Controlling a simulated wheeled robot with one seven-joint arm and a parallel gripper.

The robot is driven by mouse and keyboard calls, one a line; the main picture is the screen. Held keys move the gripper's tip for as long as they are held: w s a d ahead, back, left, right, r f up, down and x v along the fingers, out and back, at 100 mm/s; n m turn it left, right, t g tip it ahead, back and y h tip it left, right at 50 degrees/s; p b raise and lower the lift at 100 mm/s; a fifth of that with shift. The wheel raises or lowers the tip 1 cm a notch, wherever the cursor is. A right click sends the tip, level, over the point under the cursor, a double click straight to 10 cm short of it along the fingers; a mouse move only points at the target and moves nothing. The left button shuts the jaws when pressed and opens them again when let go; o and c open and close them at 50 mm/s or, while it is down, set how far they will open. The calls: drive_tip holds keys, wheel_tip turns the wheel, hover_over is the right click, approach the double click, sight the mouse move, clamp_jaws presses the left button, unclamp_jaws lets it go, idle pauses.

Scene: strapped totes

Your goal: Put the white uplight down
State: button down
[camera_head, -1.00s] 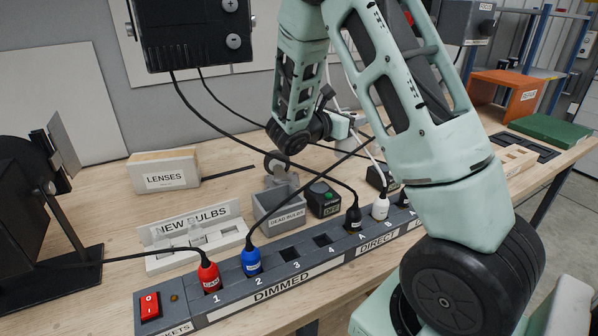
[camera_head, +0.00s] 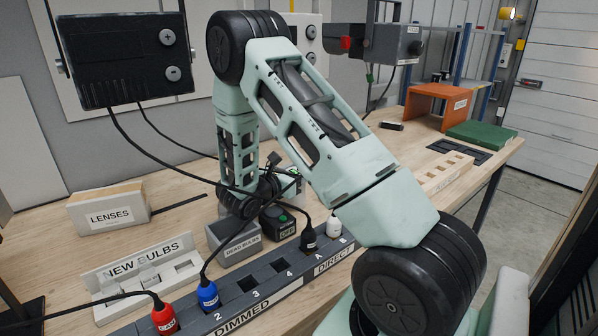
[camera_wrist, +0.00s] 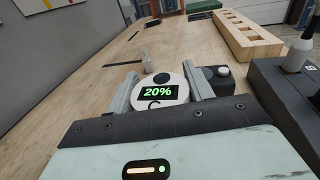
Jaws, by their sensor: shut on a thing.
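The white uplight (camera_wrist: 158,80) is a round white body with a dark display reading 20% in green. In the wrist view it sits between the two grey fingers of my gripper (camera_wrist: 160,88), which is shut on it. Bench top shows around and beyond it; I cannot tell whether its underside touches the wood. My fingertips are hidden there.
The socket strip (camera_head: 262,290), with red, blue, black and white plugs, runs along the front. Black cables cross near my wrist. A pale wooden rack (camera_head: 447,172), orange stand (camera_head: 437,102) and green case (camera_head: 481,134) stand to the right. Bare wood (camera_wrist: 105,80) lies left and ahead in the wrist view.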

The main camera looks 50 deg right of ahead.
drive_tip(key=shift+f, duration=0.1)
drive_tip(key=c, duration=0.6)
unclamp_jaws()
drive_tip(key=shift+r, duration=0.25)
drive_tip(key=a+b, duration=0.1)
drive_tip(key=a, duration=0.5)
drive_tip(key=a+b, duration=0.1)
drive_tip(key=a, duration=0.5)
drive_tip(key=shift+w+r, duration=0.15)
drive_tip(key=shift+w, duration=0.05)
drive_tip(key=s+a+m+y, duration=0.2)
drive_tip(key=s+a+y, duration=0.1)
drive_tip(key=a, duration=0.3)
drive_tip(key=s+a+m+g+y, duration=0.1)
drive_tip(key=s+a+m+y, duration=0.1)
drive_tip(key=s+a+y, duration=0.2)
drive_tip(key=s+a+m+y, duration=0.2)
drive_tip(key=s+a+y, duration=0.1)
drive_tip(key=s+a, duration=0.4)
drive_tip(key=shift+a+y, duration=0.4)
drive_tip(key=shift+a, duration=1.05)
drive_tip(key=s+a+r+m+y, duration=0.1)
drive_tip(key=s+a+m+y, duration=0.1)
drive_tip(key=a, duration=0.5)
drive_tip(key=s+a+r+m+t+y, duration=0.1)
drive_tip(key=s+a+m+y, duration=0.1)
drive_tip(key=s+a+y, duration=0.3)
drive_tip(key=shift+s+a+r+t, duration=0.3)
drive_tip(key=shift+s+a, duration=0.45)
drive_tip(key=shift+a, duration=0.25)
